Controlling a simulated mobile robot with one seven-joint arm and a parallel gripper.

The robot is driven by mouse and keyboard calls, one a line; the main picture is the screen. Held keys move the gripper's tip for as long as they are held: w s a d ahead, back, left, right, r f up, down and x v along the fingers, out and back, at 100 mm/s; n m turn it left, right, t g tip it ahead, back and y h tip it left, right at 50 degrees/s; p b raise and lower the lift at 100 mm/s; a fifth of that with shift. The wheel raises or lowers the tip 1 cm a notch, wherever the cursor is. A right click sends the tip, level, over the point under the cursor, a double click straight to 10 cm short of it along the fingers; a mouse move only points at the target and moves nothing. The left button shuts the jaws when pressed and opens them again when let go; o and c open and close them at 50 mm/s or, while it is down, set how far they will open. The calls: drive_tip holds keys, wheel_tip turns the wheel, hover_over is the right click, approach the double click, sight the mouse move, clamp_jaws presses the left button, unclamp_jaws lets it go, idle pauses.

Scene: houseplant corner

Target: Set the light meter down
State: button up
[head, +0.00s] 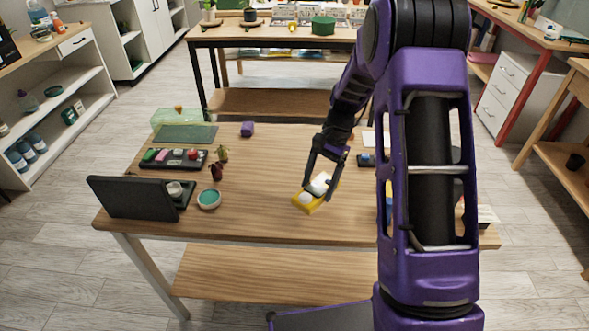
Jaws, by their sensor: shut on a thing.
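The light meter (308,201) seems to be the yellow block with white round parts near the middle of the wooden table (270,222). My gripper (322,184) reaches down to it from above, its two dark fingers around the block, and is shut on it. The block looks tilted in the picture. I cannot tell whether its underside touches the tabletop or is slightly above it.
A dark upright panel (128,197), a teal-topped round dish (209,199) and a dark tray of small items (174,158) are on the left. Bare wood lies between. My arm hides much of the right side.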

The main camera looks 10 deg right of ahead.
drive_tip(key=w+d+r+m+t+b, duration=0.1)
drive_tip(key=w+d+r+m+t, duration=0.3)
drive_tip(key=m, duration=0.6)
drive_tip(key=w+d+m+t+b, duration=0.1)
drive_tip(key=w+m+t, duration=0.2)
drive_tip(key=w+m, duration=0.5)
drive_tip(key=shift+m+h, duration=0.4)
drive_tip(key=shift+m, duration=0.3)
drive_tip(key=f, duration=0.3)
drive_tip(key=s+f+b, duration=0.1)
drive_tip(key=f, duration=0.2)
drive_tip(key=f+b, duration=0.1)
drive_tip(key=f, duration=0.2)
drive_tip(key=shift+s+d+f, duration=0.1)
drive_tip(key=shift+s, duration=0.15)
drive_tip(key=shift+f, duration=0.1)
drive_tip(key=o, duration=1.4)
